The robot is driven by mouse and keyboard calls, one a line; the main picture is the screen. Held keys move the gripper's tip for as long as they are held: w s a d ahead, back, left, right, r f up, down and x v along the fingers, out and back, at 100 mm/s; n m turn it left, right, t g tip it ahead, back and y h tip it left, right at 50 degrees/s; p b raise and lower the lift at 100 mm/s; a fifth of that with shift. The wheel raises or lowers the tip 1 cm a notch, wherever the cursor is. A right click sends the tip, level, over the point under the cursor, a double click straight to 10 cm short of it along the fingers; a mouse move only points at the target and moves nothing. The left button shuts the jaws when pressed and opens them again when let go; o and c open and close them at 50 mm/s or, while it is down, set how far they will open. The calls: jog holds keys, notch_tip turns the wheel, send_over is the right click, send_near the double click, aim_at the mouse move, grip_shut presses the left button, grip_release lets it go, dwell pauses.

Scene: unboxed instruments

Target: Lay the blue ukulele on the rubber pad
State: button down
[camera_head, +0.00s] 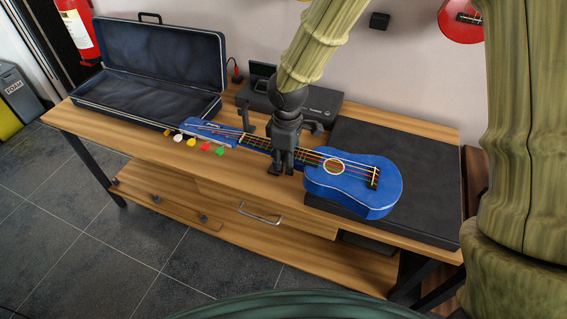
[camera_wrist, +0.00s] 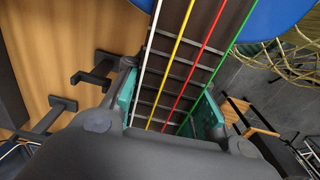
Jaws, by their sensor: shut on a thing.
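The blue ukulele (camera_head: 352,190) is level or nearly so, strings up, with its body to the right and its headstock (camera_head: 207,131) to the left. My gripper (camera_head: 283,163) is shut across its neck near the body. In the wrist view the finger pads of my gripper (camera_wrist: 167,105) sit on both sides of the fretboard (camera_wrist: 180,72). The black rubber pad (camera_head: 420,178) lies on the right of the table. The ukulele's body overlaps the pad's front left part in the head view. I cannot tell whether it touches the pad.
An open dark case (camera_head: 97,100) stands at the table's back left. A black device (camera_head: 325,104) sits behind my gripper, with a dark stand (camera_head: 245,116) beside it. A red ukulele (camera_head: 462,22) hangs on the wall.

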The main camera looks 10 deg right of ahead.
jog(key=shift+w+d+r+p, duration=0.95)
jog(key=shift+w+d+p, duration=2.35)
jog(key=shift+p, duration=1.45)
jog(key=shift+w+a+f+b, duration=0.1)
jog(key=shift+f+b, duration=1.45)
jog(key=shift+f, duration=1)
jog(key=shift+w+a+f+b, duration=0.1)
jog(key=shift+f+b, duration=1.45)
jog(key=shift+f, duration=1)
jog(key=shift+p, duration=0.4)
jog(key=shift+f, duration=0.35)
